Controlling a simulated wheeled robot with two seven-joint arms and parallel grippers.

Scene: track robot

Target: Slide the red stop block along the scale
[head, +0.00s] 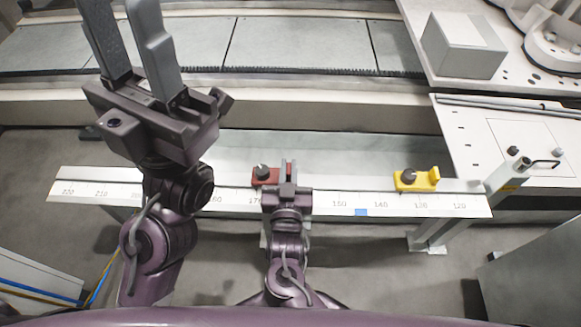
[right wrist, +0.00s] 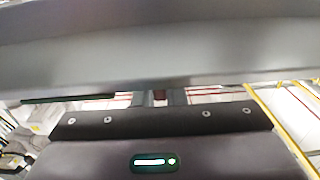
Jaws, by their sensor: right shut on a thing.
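The red stop block (head: 263,178), with a dark knob, sits on the pale rail of the scale (head: 330,203), near the 170 mark. My right gripper (head: 289,171) is shut on the block's upright part, at the right of the knob. The wrist view shows a bit of the red block (right wrist: 160,96) between the fingertips; the rest is hidden there. My left gripper (head: 120,35) is raised at the upper left with its fingers apart and empty, pointing away from me. Its arm covers part of the scale between 210 and 160.
A yellow stop block (head: 430,180) with a dark knob sits on the rail at the right, near 130. A blue mark (head: 361,212) lies on the scale's front edge near 145. The rail between the red and yellow blocks looks clear. A grey box (head: 458,47) stands at the upper right.

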